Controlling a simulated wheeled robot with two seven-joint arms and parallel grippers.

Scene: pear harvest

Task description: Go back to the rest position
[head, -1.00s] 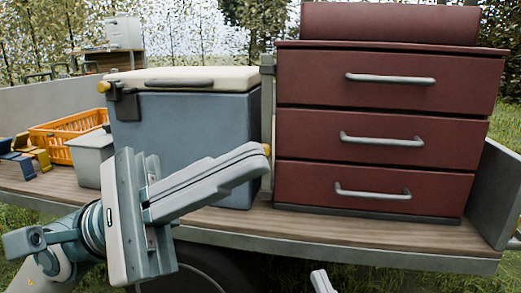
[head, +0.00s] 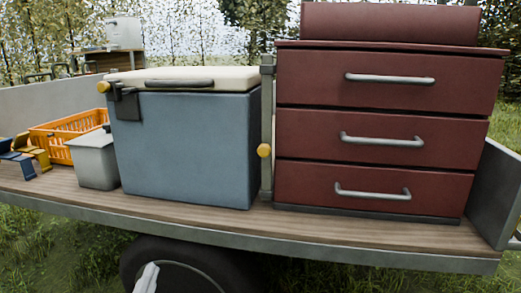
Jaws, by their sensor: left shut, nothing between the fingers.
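Only the fingertips of my left gripper (head: 147,278) show, at the bottom edge of the head view, left of the middle. They are shut and empty, below the trailer bed and in front of its dark wheel. The rest of the left arm is out of the picture. My right gripper is not in view.
The trailer bed (head: 230,222) carries a blue cool box (head: 185,150) with a closed cream lid (head: 185,77), a red drawer chest (head: 375,150) with shut drawers, a grey bin (head: 95,162) and an orange crate (head: 65,130). Grass lies in front.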

